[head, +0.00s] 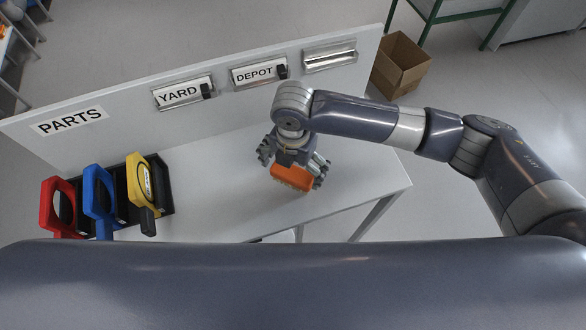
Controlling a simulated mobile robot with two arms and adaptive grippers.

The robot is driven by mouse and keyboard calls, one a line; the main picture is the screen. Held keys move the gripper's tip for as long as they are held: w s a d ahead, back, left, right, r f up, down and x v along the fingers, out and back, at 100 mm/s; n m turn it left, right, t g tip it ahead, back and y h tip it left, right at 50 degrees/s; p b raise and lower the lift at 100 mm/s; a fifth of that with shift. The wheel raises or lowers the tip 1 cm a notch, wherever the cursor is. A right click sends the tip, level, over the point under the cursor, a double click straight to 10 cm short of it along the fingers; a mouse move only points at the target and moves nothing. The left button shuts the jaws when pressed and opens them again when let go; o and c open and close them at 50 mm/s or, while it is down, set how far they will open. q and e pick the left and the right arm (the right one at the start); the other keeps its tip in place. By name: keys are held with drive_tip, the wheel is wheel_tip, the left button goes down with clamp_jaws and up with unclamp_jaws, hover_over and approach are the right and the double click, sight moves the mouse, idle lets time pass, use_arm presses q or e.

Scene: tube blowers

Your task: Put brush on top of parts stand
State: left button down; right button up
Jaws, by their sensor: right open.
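The brush (292,178), an orange block with a paler bristle side, is at the right part of the white parts stand (235,205). The stand has a back panel marked PARTS. My right gripper (294,167) is directly over the brush, pointing down, with its fingers spread on either side of it. The gripper hides part of the brush. I cannot tell whether the fingers touch it or whether its underside rests on the stand's top. My left gripper is not in view.
Red (57,207), blue (99,200) and yellow (146,190) handled tools stand in a black rack (165,195) at the stand's left. YARD (180,94) and DEPOT (255,73) labels are on the back panel. A cardboard box (400,66) is on the floor behind. The stand's middle is clear.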

sight(293, 171)
wheel_tip(293, 171, up, 10)
drive_tip(key=b, duration=0.2)
drive_tip(key=shift+r, duration=0.25)
